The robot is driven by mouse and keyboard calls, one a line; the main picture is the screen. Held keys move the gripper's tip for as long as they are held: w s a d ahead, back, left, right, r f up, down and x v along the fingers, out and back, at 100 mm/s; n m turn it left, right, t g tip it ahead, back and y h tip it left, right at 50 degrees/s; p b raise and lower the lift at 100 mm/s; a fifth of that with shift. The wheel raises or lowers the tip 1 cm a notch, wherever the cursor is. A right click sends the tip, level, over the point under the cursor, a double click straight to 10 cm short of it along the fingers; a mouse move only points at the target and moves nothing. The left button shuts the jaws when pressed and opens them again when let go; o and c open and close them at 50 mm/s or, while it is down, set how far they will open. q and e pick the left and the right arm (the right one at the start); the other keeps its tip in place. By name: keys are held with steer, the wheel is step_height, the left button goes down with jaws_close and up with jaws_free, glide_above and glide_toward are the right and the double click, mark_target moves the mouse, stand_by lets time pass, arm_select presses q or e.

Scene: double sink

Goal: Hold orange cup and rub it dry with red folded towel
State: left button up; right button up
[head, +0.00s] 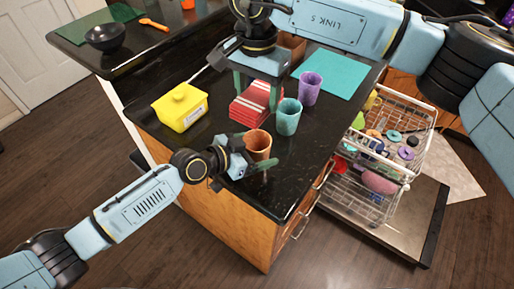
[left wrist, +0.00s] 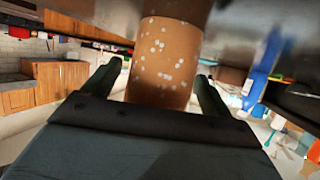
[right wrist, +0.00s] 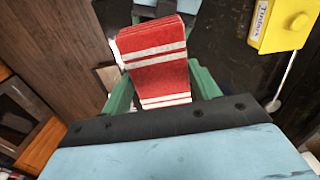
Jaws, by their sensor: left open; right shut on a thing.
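The orange cup (head: 258,142) stands on the black counter near its front edge. It has pale drops on its side and fills the middle of the left wrist view (left wrist: 166,62). My left gripper (head: 264,170) is open, with its fingers on either side of the cup. I cannot tell whether they touch it. The red folded towel (head: 250,104) with white stripes lies on the counter behind the cup. My right gripper (head: 257,88) comes down from above and is shut on the towel, which shows between its fingers in the right wrist view (right wrist: 158,60).
A teal cup (head: 288,118) stands right beside the towel, with a purple cup (head: 309,88) behind it. A yellow box (head: 180,106) is to the left. A teal mat (head: 330,72) lies at the back right. An open dishwasher rack (head: 400,112) is beside the counter.

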arm_select(q)
steer(key=c, duration=1.2)
steer(key=shift+o, duration=0.2)
